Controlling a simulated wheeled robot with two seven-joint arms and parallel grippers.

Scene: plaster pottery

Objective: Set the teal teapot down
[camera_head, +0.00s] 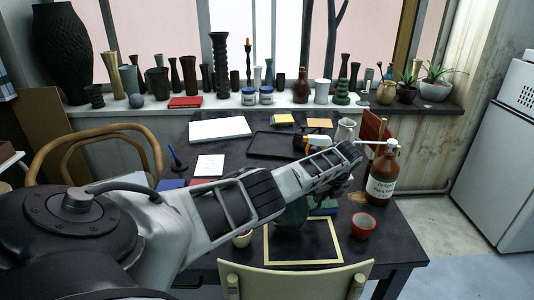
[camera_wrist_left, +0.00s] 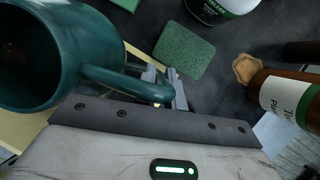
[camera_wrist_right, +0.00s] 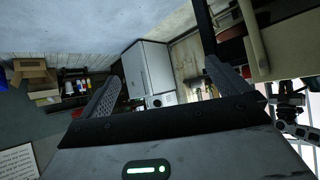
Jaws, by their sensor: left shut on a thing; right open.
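The teal teapot (camera_head: 293,214) shows in the head view below my left forearm, partly hidden by it. In the left wrist view the teapot (camera_wrist_left: 45,50) fills the upper left, with its open top towards the camera. My left gripper (camera_wrist_left: 166,88) is shut on its handle. A yellow square outline (camera_head: 304,262) lies at the table's front edge; the teapot overlaps its back left in the picture. I cannot tell whether the teapot touches the table. My right gripper (camera_wrist_right: 162,78) is open and empty, away from the table items.
A brown labelled bottle (camera_head: 382,176) stands right of the teapot. A green sponge (camera_wrist_left: 184,51) lies near the handle. A chair back (camera_head: 296,278) borders the front.

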